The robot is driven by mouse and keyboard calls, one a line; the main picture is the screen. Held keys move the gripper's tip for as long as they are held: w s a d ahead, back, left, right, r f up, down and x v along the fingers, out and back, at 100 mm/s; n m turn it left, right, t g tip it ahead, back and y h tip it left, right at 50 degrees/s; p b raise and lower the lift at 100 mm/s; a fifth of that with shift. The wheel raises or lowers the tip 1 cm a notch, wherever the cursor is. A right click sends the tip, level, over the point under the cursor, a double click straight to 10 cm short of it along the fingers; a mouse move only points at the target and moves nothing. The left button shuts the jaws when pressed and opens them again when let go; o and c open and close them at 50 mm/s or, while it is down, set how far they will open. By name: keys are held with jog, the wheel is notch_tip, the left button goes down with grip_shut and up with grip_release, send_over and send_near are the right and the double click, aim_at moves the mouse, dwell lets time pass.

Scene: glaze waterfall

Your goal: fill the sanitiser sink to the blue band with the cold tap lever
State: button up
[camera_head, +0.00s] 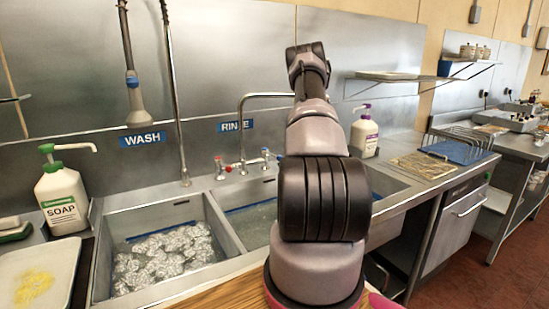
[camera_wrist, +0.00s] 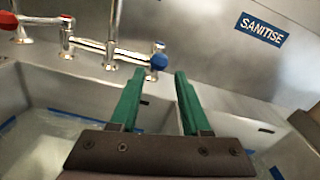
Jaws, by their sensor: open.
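In the wrist view my gripper (camera_wrist: 157,75) is open and empty, its two green fingers pointing towards the back panel. The blue-marked cold tap lever (camera_wrist: 158,61) shows just beyond the fingertips, between them in the picture; I cannot tell any contact. In the head view the chrome tap (camera_head: 245,165) stands behind the rinse sink, and my arm hides my gripper. The sanitiser sink (camera_head: 388,183) is partly hidden behind my arm; it shows at lower right in the wrist view (camera_wrist: 285,150), under the SANITISE sign (camera_wrist: 262,28). A bit of blue band (camera_wrist: 277,173) shows there. Its water level is unclear.
The red-marked lever (camera_wrist: 8,19) is at the tap's left. The rinse sink (camera_head: 235,200) holds water; the wash sink (camera_head: 120,222) holds suds. A soap bottle (camera_head: 62,198) stands at left, a sanitiser pump bottle (camera_head: 364,135) at the back right. A hanging spray hose (camera_head: 136,100) is upper left.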

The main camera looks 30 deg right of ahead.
aim_at(275, 156)
jog(key=w, duration=0.9)
jog(key=shift+w+d, duration=0.1)
jog(key=shift+w, duration=0.3)
grip_shut()
dwell(0.9)
